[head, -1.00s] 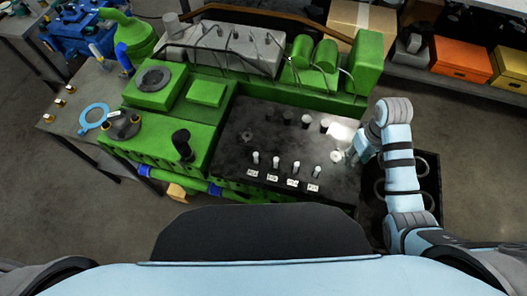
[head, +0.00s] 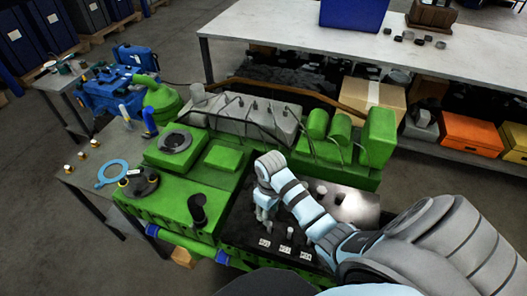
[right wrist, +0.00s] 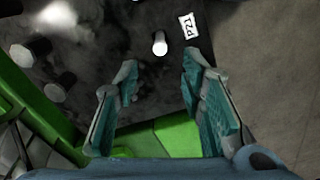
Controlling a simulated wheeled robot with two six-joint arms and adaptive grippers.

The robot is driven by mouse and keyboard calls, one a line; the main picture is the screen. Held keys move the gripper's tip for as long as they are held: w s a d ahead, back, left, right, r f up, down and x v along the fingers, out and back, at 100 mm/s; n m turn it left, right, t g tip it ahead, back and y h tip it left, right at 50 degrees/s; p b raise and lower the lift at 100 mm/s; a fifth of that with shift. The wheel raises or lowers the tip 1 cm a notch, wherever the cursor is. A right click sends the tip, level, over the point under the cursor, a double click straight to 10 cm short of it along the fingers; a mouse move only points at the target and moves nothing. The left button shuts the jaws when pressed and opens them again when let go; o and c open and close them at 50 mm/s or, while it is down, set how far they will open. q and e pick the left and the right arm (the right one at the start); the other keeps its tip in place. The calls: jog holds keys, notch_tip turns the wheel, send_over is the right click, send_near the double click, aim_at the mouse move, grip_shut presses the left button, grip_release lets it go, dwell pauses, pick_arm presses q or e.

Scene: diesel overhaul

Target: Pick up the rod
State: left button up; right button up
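A small rod with a white top (right wrist: 160,42) stands upright in the right wrist view, beside a white label reading P21 (right wrist: 188,26). My right gripper (right wrist: 160,68) is open and empty, its two teal-padded fingers on either side below the rod, not touching it. In the head view my right gripper (head: 264,210) is over the dark plate (head: 345,205) on the green engine, at the left end of the row of rods. Another white-topped rod (head: 289,233) shows to its right. My right arm hides part of the plate. My left gripper is not in view.
The green engine (head: 180,180) has a black upright cylinder (head: 198,208) left of the plate. Green cylinders (head: 330,130) rise behind it. A side table at left holds a blue ring (head: 112,172). In the right wrist view, wider pale-topped cylinders (right wrist: 55,92) stand at left.

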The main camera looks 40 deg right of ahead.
aim_at(270, 227)
jog(key=f, duration=0.3)
jog(key=f+b, duration=0.1)
jog(key=f, duration=0.3)
jog(key=f+b, duration=0.1)
jog(key=f, duration=0.2)
jog(key=shift+s+f, duration=0.2)
jog(key=shift+s, duration=0.1)
jog(key=shift+r, duration=0.1)
jog(key=shift+c, duration=0.2)
grip_shut()
